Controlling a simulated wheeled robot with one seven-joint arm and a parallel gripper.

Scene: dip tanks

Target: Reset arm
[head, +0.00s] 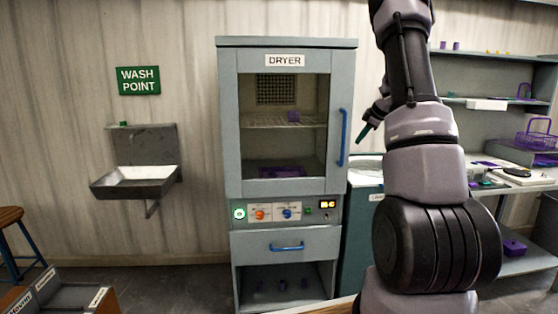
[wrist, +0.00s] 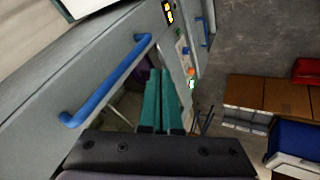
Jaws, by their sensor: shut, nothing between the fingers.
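My arm rises at the right of the head view. My gripper (head: 364,134) has green fingers and hangs just right of the dryer, apart from its handle in the picture. In the wrist view the two green fingers of my gripper (wrist: 163,98) lie side by side, shut with nothing between them. The grey dryer (head: 227,130) stands in the middle with its glass door shut. Its blue door handle (head: 341,138) also shows in the wrist view (wrist: 105,82), left of the fingers. Behind the glass, a purple item stands on the wire rack and another lies at the bottom.
A metal sink (head: 135,182) hangs on the wall at the left. A stool (head: 12,218) and labelled bins (head: 42,292) stand at the lower left. A counter (head: 515,180) with purple racks is at the right. Floor shows between the sink and the dryer.

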